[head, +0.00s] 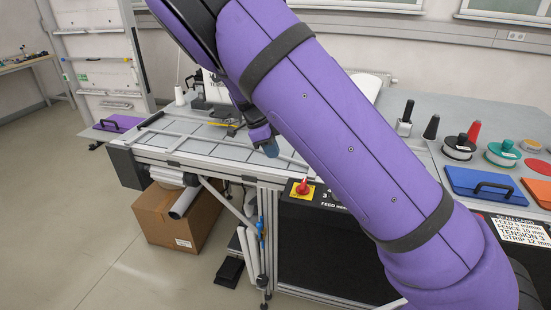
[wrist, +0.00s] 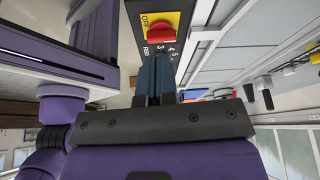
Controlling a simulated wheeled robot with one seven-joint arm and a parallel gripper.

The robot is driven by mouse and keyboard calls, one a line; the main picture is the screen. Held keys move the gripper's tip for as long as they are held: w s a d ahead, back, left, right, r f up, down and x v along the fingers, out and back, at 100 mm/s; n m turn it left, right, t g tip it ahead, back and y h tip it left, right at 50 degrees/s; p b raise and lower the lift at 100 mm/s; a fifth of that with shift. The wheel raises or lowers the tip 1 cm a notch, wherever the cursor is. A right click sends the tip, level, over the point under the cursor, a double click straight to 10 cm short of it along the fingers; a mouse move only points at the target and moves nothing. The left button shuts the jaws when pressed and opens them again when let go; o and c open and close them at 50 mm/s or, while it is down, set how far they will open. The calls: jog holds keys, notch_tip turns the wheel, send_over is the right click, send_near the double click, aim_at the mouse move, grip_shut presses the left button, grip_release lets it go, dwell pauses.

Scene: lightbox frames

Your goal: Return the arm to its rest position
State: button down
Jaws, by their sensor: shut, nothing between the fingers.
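My purple arm reaches across the head view from the lower right to the upper middle and hides part of the workbench (head: 200,150). My gripper (head: 270,148) shows beside the arm, above the front edge of the bench, with its blue fingers pointing down. In the wrist view my gripper (wrist: 155,78) has its two blue fingers together, with nothing seen between them. A red knob on a yellow plate (wrist: 160,32) appears just beyond the fingertips there.
The same red knob (head: 303,187) is on the black front panel. Blue case (head: 490,187), orange case (head: 537,191) and several spools lie on the right bench. A cardboard box (head: 175,222) stands below the bench. The floor at left (head: 60,190) is clear.

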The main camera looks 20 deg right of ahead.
jog(key=shift+r, duration=0.15)
jog(key=s+d+r+n+t+y, duration=0.1)
jog(key=s+d+r+n+y, duration=0.1)
jog(key=s+d+r+n, duration=0.3)
jog(key=s+d+r+n+y, duration=0.1)
jog(key=s+r+n+y, duration=0.15)
jog(key=s+r, duration=0.4)
jog(key=s+d+r+n+t+y, duration=0.1)
jog(key=s+d+r+n, duration=0.3)
jog(key=s+r+n, duration=0.15)
jog(key=s+d+r+n+t, duration=0.1)
jog(key=s+r+n+t, duration=0.1)
jog(key=s, duration=0.7)
jog(key=s+r+n+t+h, duration=0.1)
jog(key=s+r+n+t, duration=0.1)
jog(key=s+r+n, duration=0.2)
jog(key=shift+s+d+r+n+t, duration=0.4)
jog(key=shift+s+n, duration=1.4)
jog(key=shift+s, duration=0.65)
jog(key=shift+h, duration=0.25)
